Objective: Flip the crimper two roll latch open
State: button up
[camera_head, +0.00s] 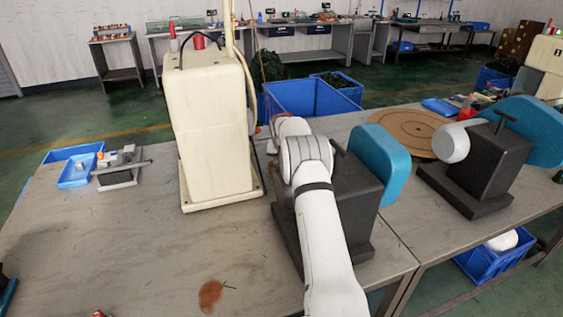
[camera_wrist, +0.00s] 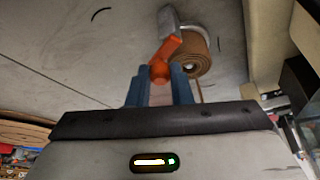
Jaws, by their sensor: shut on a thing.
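In the wrist view, the orange latch (camera_wrist: 170,47) has a lever and a rounded end. The rounded end sits between the blue fingertips of my gripper (camera_wrist: 158,76), which is shut on it. The lever slants up and right, beside a brown roll (camera_wrist: 196,52) on a grey bracket (camera_wrist: 169,22). In the head view, my white arm reaches over a dark machine with a teal guard (camera_head: 383,160). My fingertips, the latch and the roll are hidden there. I cannot read which machine is crimper two.
A tall cream machine (camera_head: 212,125) stands close left of my arm. Another dark machine (camera_head: 478,172) stands on the right. A blue crate (camera_head: 305,98) is behind the arm and a round wooden disc (camera_head: 408,125) lies beyond the guard. The front left table (camera_head: 130,240) is mostly clear.

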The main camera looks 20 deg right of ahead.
grip_shut()
jog(key=shift+s+f+m+g+h+b, duration=0.2)
jog(key=shift+m+g+h+b, duration=0.1)
jog(key=shift+m+b, duration=0.7)
jog(key=shift+s+r+m+g+h+b, duration=0.15)
jog(key=shift+m+h, duration=0.1)
jog(key=shift+m, duration=0.45)
jog(key=shift+s+m+g+h+b, duration=0.15)
jog(key=shift+m+h, duration=0.1)
jog(key=shift+m, duration=0.45)
jog(key=shift+w, duration=0.1)
jog(key=o, duration=0.8)
grip_release()
jog(key=shift+c, duration=0.2)
jog(key=shift+r, duration=0.1)
